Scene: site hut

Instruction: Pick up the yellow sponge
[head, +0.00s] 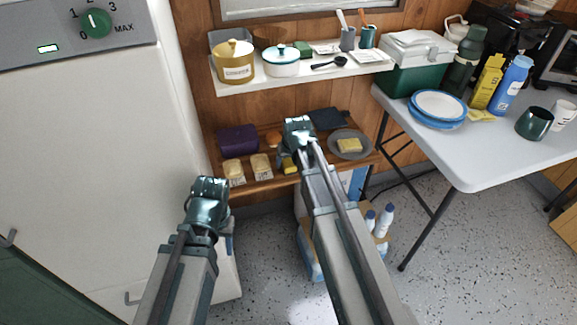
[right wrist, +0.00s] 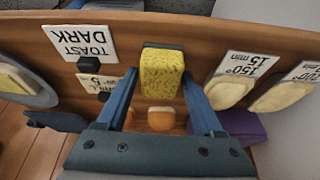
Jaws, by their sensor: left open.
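The yellow sponge (right wrist: 162,73) sits at the edge of the wooden lower shelf in the right wrist view, with a dark side facing away from the shelf's middle. In the head view the sponge (head: 289,165) shows only partly beside my right arm. My right gripper (right wrist: 161,74) is open, its two blue fingers on either side of the sponge; I cannot tell whether they touch it. In the head view my right gripper (head: 299,128) is over the shelf. My left gripper (head: 209,190) is empty and open, before the white cabinet, away from the sponge.
The wooden shelf (head: 262,184) also holds a purple box (head: 238,139), bread-like pieces (head: 261,165), an orange bun (right wrist: 161,119) and a grey plate (head: 367,151). A white shelf (head: 302,79) hangs above. A folding table (head: 480,165) stands right; bottles (head: 383,219) stand below.

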